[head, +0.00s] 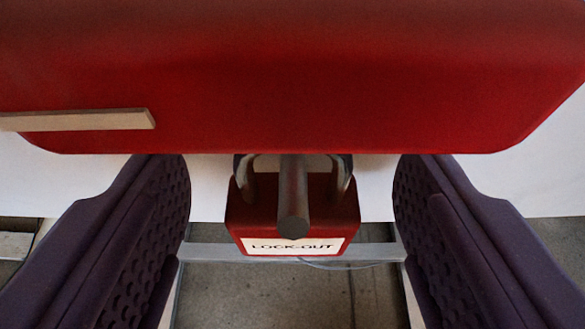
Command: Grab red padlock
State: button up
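The red padlock (292,216) hangs in the middle of the head view, with a white label reading "LOCK-OUT" along its lower front edge. Its grey shackle shows at the top, and a round grey rod or peg (293,200) sticks out through it toward me. My gripper (292,200) is open, with one dark purple textured finger on the left of the padlock and one on the right. There is a clear gap on each side, and neither finger touches it. The top of the shackle is partly hidden under the large red body above.
A large red rounded body (300,80) fills the top of the view, close above the fingertips. A pale bar (80,120) lies across its left side. A white surface (208,190) lies behind the padlock. Below are a grey metal frame bar (215,252) and the floor (260,295).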

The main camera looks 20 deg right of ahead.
jog(key=c, duration=1.1)
jog(key=shift+c, duration=0.2)
